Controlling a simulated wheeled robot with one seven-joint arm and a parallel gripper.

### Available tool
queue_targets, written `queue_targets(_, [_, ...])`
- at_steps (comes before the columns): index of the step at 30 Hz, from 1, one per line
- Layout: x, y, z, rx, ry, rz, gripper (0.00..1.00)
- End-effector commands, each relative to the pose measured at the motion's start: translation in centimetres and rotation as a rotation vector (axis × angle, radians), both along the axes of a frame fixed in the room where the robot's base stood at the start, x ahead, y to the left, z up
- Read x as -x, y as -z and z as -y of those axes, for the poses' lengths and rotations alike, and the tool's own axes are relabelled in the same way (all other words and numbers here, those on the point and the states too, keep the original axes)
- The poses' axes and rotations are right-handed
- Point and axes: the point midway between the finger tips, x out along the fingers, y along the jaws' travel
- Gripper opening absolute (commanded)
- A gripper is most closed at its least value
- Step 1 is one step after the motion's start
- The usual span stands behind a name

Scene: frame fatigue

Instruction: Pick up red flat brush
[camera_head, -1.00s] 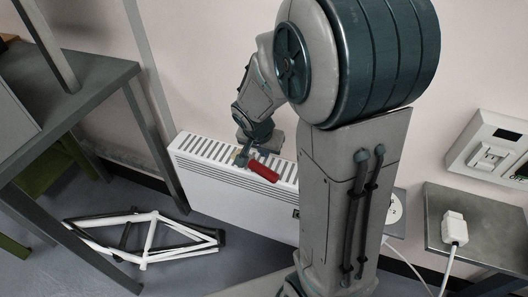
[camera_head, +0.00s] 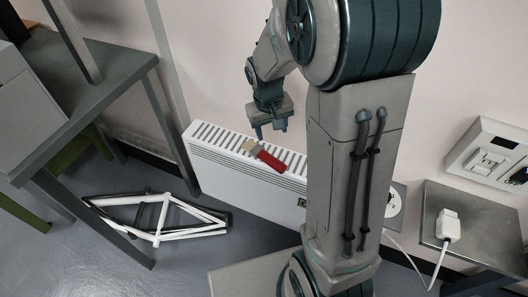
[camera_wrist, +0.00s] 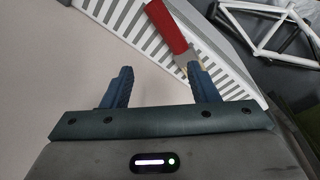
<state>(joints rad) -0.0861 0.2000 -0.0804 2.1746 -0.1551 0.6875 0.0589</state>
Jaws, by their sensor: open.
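The red flat brush (camera_head: 268,158) lies on top of the white slatted radiator (camera_head: 235,172), with its pale bristle end to the left. In the wrist view its red handle (camera_wrist: 167,27) points up and away, and its lower end is partly hidden behind the right finger. My gripper (camera_head: 271,134) is above the brush in the head view, apart from it, with the fingers pointing down. In the wrist view the fingers (camera_wrist: 158,80) are spread wide with nothing between them.
A white bicycle frame (camera_head: 160,220) lies on the floor left of the radiator. A dark metal table (camera_head: 75,115) stands at the left. A small metal shelf (camera_head: 478,240) with a white plug (camera_head: 447,226) is at the right. The wall is close behind the radiator.

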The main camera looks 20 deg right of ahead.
Motion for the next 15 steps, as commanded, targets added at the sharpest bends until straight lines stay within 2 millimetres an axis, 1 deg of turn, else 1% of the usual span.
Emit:
queue_targets(1, [-0.2, -0.5, 0.0, -0.009, -0.062, -0.021, 0.54])
queue_targets(3, [-0.5, -0.6, -0.1, -0.023, -0.164, -0.049, 0.54])
queue_targets(9, [-1.0, -1.0, -0.3, -0.067, -0.398, -0.099, 0.54])
queue_targets(15, [-1.3, -0.9, -0.5, -0.089, -0.501, -0.114, 0.54])
